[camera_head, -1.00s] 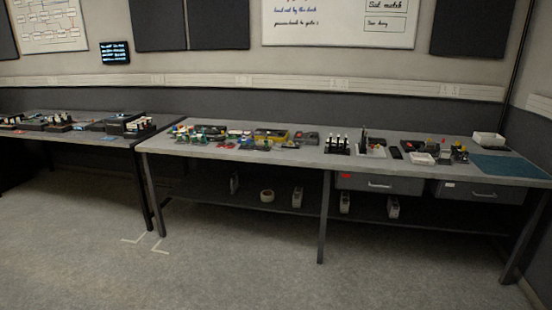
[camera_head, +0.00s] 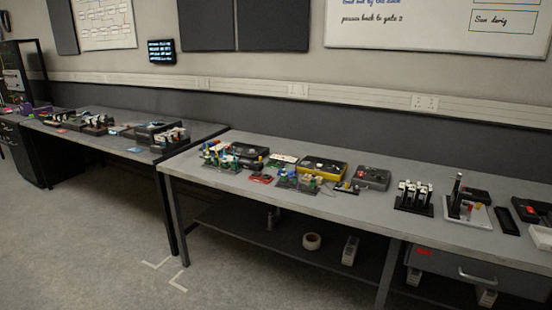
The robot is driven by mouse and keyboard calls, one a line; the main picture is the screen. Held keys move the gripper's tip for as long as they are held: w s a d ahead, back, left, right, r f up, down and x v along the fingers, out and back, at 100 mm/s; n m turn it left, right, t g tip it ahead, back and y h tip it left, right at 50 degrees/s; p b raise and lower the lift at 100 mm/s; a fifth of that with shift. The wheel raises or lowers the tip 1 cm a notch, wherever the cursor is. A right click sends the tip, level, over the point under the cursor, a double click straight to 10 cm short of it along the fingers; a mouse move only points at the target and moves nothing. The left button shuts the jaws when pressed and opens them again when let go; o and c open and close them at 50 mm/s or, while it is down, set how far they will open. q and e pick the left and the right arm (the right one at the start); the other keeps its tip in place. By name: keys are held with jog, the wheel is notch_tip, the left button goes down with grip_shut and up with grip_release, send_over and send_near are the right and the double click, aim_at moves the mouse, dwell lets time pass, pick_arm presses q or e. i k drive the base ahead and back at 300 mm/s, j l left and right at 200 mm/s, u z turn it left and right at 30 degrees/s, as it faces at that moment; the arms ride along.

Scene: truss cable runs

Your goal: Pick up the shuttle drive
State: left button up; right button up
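I cannot tell which of the small items is the shuttle drive. The near bench (camera_head: 240,183) holds several candidates. A black rack (camera_head: 414,209) holds several upright white-topped sticks (camera_head: 413,187). To its right, a pale tray (camera_head: 480,218) carries a dark upright piece (camera_head: 456,190). Small blue, green and yellow-topped parts stand on the bench's left part, too small to make out. Neither of my grippers is in view.
A yellow-edged case (camera_head: 323,169) and a grey box (camera_head: 372,178) sit mid-bench. A second bench (camera_head: 100,140) at left holds dark trays with white-topped pieces. A tape roll (camera_head: 312,241) lies on the lower shelf. The floor (camera_head: 85,240) in front is clear.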

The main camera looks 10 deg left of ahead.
aim_at(104, 122)
jog(key=i+j+u, duration=0.15)
jog(key=u, duration=0.25)
jog(key=i+u, duration=0.75)
jog(key=i+l+u, duration=0.1)
jog(key=i+u, duration=0.15)
jog(key=u, duration=0.15)
jog(key=i+u, duration=0.2)
jog(key=i, duration=1.6)
jog(key=i+z, duration=0.1)
jog(key=i, duration=0.6)
jog(key=i+j+z, duration=0.1)
jog(key=i, duration=0.55)
jog(key=i+j+z, duration=0.15)
jog(key=z, duration=0.3)
jog(key=i+j+z, duration=0.15)
jog(key=z, duration=0.35)
jog(key=j, duration=0.1)
